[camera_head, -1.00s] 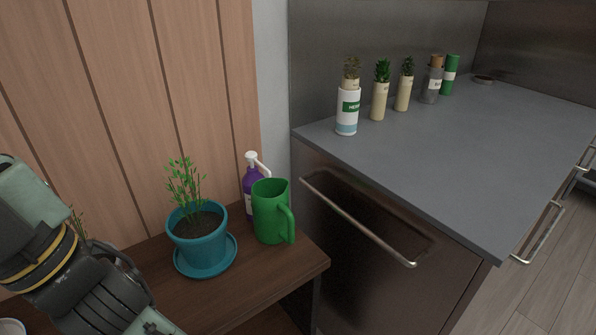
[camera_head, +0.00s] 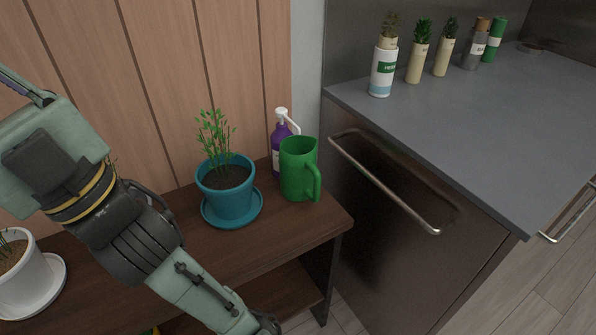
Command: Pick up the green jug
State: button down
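The green jug (camera_head: 297,170) stands upright on the right end of a dark wooden shelf unit. Its handle faces right and toward the front. A purple pump bottle (camera_head: 279,139) stands just behind it, partly hidden by the jug. My arm crosses the left and lower part of the view, in front of the shelf. My gripper's fingertips do not show; the arm runs out at the bottom edge, below and to the left of the jug. Nothing touches the jug from my side.
A teal potted plant (camera_head: 228,190) on a saucer stands left of the jug. A white pot (camera_head: 26,279) is at the far left. A counter (camera_head: 450,125) with an oven-style handle (camera_head: 385,187) is at right, bearing several bottles and small plants. Wooden panels rise behind the shelf.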

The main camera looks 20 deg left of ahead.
aim_at(300, 177)
jog(key=i+l, duration=0.1)
jog(key=l, duration=0.4)
jog(key=i+l+u, duration=0.1)
jog(key=l, duration=0.45)
jog(key=l+u, duration=0.15)
jog(key=u, duration=1.3)
